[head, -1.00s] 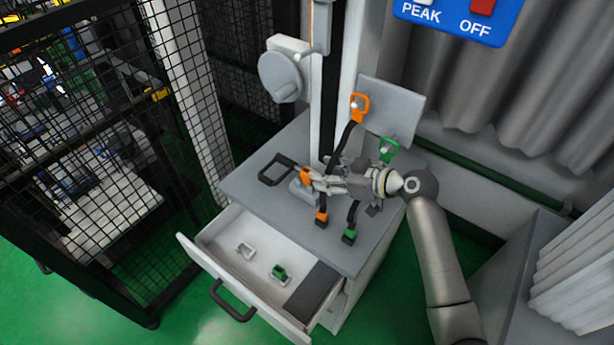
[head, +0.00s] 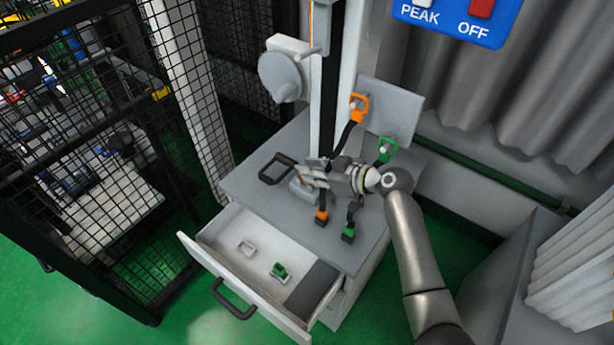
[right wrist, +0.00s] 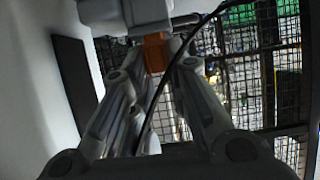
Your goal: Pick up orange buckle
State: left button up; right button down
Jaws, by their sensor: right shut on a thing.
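My right gripper (head: 304,172) is above the grey cabinet top, beside the base of the upright column. In the right wrist view, an orange buckle (right wrist: 155,52) sits between the fingertips (right wrist: 158,62), and the jaws are shut on it. In the head view that buckle is hidden at the fingertips. An orange clip (head: 321,216) on a black strap lies on the cabinet top below the gripper. An orange loop (head: 359,107) hangs on the grey panel behind. My left gripper is not in view.
The open drawer (head: 210,228) holds a green buckle (head: 280,270) and a white piece (head: 246,248). A black handle-shaped loop (head: 276,169) lies at the left of the cabinet top. A green clip (head: 348,234) and green loop (head: 386,150) are near my arm. A mesh fence (head: 90,170) stands left.

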jog(key=shift+r, duration=0.45)
notch_tip(320, 180, up, 2)
jog(key=shift+r, duration=0.1)
jog(key=s+a+r, duration=0.6)
jog(key=s+r, duration=0.4)
jog(key=s, duration=0.2)
jog(key=w+d+r+m+t+h, duration=0.1)
jog(key=d+r+m+h, duration=0.4)
jog(key=d, duration=0.7)
jog(key=w+d+r+m+t+h, duration=0.1)
jog(key=d+r+m+t+h, duration=0.3)
jog(key=d+r, duration=0.3)
jog(key=d+m+h, duration=0.1)
jog(key=d, duration=0.3)
jog(key=shift+w+d+r+m, duration=0.3)
jog(key=shift+d+r+m, duration=0.1)
